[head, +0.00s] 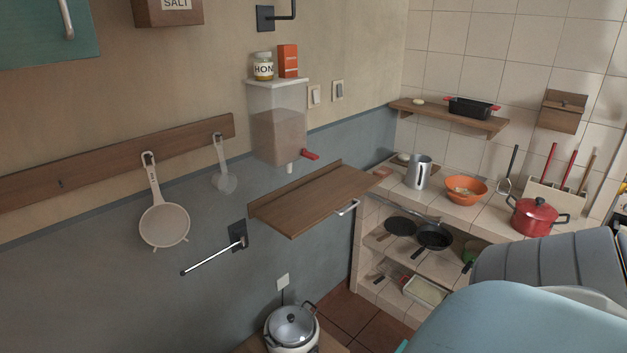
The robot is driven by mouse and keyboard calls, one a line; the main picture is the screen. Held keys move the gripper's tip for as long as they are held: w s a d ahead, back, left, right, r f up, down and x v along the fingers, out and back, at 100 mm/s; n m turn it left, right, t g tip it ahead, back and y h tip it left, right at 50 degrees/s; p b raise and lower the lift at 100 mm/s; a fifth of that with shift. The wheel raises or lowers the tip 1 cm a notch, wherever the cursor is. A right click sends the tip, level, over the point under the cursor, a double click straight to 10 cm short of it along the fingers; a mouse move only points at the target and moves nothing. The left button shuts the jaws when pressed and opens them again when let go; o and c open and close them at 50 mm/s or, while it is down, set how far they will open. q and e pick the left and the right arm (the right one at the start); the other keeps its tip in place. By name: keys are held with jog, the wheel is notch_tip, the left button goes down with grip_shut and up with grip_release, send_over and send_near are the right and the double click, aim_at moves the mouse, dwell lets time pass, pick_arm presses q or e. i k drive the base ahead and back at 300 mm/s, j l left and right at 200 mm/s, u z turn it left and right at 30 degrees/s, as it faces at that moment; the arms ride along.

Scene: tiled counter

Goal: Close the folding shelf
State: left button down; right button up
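The folding shelf (312,202) is a brown wooden board on the grey-blue lower wall, in the middle of the head view. Its board is folded out, roughly level, and its top looks bare. A metal handle (347,208) sits on its right edge. Neither of my grippers shows in the view. Large blue and grey parts of my own body fill the lower right corner, well apart from the shelf in the picture.
A clear dispenser (278,125) with a red tap hangs above the shelf. A metal rod (213,257) sticks out from the wall below left. A lidded pot (291,327) stands lower down. The tiled counter (440,207) at right holds a metal jug (419,172), an orange bowl (466,190) and a red pot (536,217).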

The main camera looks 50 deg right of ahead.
aim_at(291, 214)
jog(key=z, duration=1.95)
jog(key=i+l, duration=0.45)
jog(key=i+l+u, duration=0.2)
jog(key=i+l, duration=0.15)
jog(key=i+l+u, duration=0.2)
jog(key=l, duration=0.35)
jog(key=i, duration=0.05)
